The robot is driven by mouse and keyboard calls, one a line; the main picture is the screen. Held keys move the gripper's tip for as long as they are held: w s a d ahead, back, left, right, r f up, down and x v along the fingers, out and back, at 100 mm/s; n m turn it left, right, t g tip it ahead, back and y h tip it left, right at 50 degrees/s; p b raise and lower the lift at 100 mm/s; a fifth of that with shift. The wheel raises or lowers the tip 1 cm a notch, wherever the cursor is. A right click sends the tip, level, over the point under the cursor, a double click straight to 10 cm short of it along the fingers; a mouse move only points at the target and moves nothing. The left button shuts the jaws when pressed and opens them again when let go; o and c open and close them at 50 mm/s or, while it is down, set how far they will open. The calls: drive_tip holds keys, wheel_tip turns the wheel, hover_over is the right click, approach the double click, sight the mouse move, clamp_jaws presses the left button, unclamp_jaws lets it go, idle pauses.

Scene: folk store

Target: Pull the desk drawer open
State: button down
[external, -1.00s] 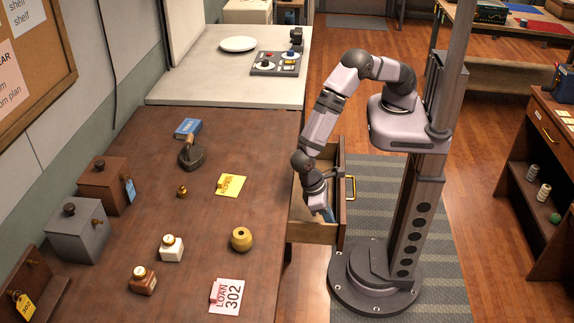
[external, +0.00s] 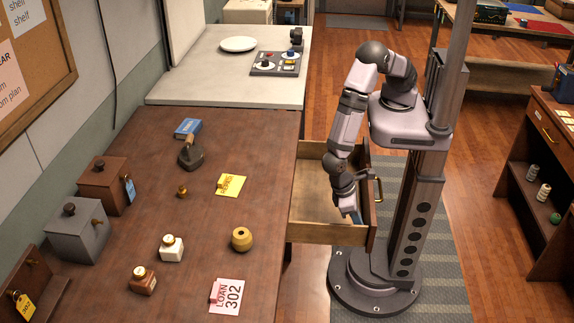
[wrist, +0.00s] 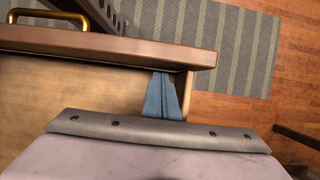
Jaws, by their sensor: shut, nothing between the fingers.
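The wooden desk drawer (external: 322,234) stands well out from the right side of the brown desk (external: 225,250), and its inside looks empty. A brass handle (external: 378,190) is on the outer face of its front panel. In the wrist view the drawer's front panel (wrist: 100,45) runs across the top, with the handle (wrist: 48,18) beyond it. My gripper (external: 357,217) reaches down inside the drawer near its front corner. Its blue fingers (wrist: 161,88) are shut and empty, with the tips at the panel's inner side. Whether they touch it is hard to tell.
The desk top holds a yellow note (external: 231,185), a loan card (external: 227,296), a brass-coloured pot (external: 242,239), ink bottles and boxes, all away from the drawer. My column and base stand just right of the drawer front, with little room between.

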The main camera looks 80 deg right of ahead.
drive_tip(key=shift+w, duration=0.15)
drive_tip(key=w, duration=0.4)
drive_tip(key=shift+w, duration=0.1)
drive_tip(key=b+v, duration=0.2)
drive_tip(key=v, duration=0.8)
drive_tip(key=shift+s, duration=0.2)
